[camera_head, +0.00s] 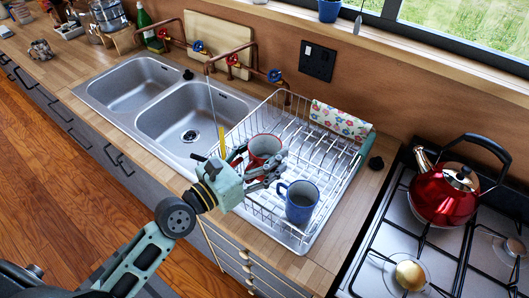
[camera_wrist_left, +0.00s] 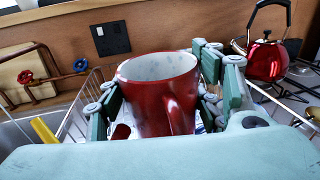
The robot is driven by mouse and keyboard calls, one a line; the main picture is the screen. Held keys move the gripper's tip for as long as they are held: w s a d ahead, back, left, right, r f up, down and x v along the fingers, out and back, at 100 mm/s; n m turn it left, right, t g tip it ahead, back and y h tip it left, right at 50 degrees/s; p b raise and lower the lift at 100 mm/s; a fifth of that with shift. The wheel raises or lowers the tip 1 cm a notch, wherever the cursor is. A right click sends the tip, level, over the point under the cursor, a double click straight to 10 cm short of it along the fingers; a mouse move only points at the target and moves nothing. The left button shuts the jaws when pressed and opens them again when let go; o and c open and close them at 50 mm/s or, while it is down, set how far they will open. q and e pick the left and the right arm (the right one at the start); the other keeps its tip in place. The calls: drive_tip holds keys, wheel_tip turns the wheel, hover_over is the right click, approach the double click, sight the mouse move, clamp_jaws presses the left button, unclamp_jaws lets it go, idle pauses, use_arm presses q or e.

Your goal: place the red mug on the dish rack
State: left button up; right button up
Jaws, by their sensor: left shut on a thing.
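The red mug (camera_head: 265,146) has a pale inside and is upright, at the left part of the wire dish rack (camera_head: 323,196) in the head view. My left gripper (camera_head: 262,169) is shut on it, with fingers on both sides. In the left wrist view the red mug (camera_wrist_left: 160,97) fills the middle between the fingers of my left gripper (camera_wrist_left: 165,100), its opening facing up. I cannot tell whether its base touches the rack. The right gripper is not in view.
A blue mug (camera_head: 299,201) stands in the rack's front part, close to the gripper. A patterned cloth (camera_head: 340,120) hangs at the rack's back. A steel double sink (camera_head: 187,112) lies left, and a red kettle (camera_head: 445,192) stands on the stove at right.

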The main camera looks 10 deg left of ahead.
use_arm(q)
drive_tip(key=shift+f+b, duration=0.4)
drive_tip(key=shift+f, duration=0.1)
drive_tip(key=o, duration=1.4)
drive_tip(key=shift+f, duration=0.1)
drive_tip(key=shift+d, duration=0.1)
